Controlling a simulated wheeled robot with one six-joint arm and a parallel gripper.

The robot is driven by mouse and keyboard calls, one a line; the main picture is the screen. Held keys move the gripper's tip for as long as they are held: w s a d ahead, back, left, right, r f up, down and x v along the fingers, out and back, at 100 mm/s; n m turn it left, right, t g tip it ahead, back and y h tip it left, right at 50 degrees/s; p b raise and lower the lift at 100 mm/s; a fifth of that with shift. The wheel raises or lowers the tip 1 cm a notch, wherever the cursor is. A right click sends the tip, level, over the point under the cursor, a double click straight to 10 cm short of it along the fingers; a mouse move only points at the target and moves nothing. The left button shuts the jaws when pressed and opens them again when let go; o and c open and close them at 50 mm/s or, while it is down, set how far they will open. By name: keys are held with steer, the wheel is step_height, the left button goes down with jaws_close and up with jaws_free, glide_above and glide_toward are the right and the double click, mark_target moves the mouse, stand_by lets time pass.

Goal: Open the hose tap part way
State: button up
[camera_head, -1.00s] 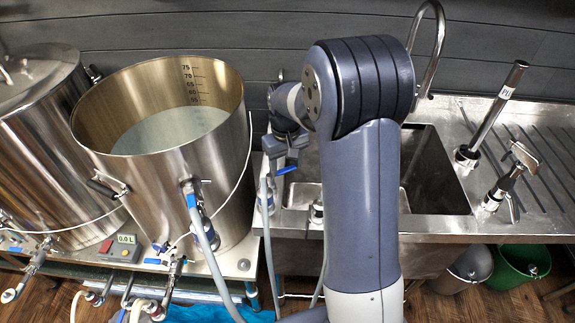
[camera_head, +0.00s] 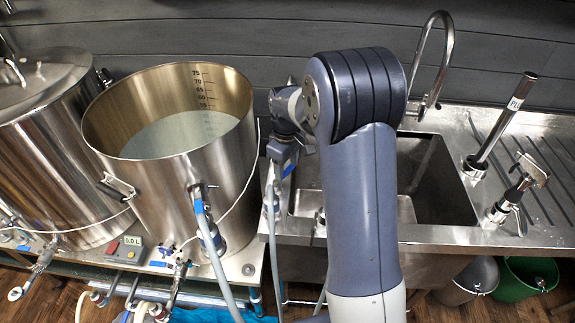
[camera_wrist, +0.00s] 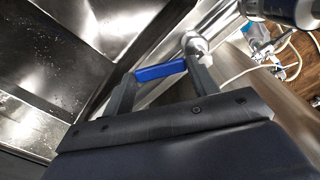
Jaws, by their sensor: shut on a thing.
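The hose tap's blue lever (camera_wrist: 160,71) lies between the two fingers of my gripper (camera_wrist: 160,72) in the wrist view, and the gripper is shut on it. In the head view the blue lever (camera_head: 289,170) shows just beside my gripper (camera_head: 281,152), at the sink's left front edge. The lever appears tilted there. The silvery tap body (camera_wrist: 192,42) shows near the right finger in the wrist view. My arm hides part of the sink, and the tap's valve is mostly hidden behind my gripper.
A large steel kettle (camera_head: 205,185) holding liquid stands left of my gripper, with a grey hose (camera_head: 217,265) hanging from it. The steel sink (camera_head: 425,185) and its curved faucet (camera_head: 447,45) lie to the right. Grey and green buckets (camera_head: 525,280) stand below.

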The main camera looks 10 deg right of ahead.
mark_target(287, 171)
steer(key=o, duration=1.4)
steer(key=shift+r, duration=0.1)
step_height(287, 171, up, 11)
step_height(287, 171, down, 11)
steer(key=shift+r, duration=0.1)
steer(key=shift+f, duration=0.2)
steer(key=shift+s, duration=0.1)
steer(key=shift+m, duration=0.3)
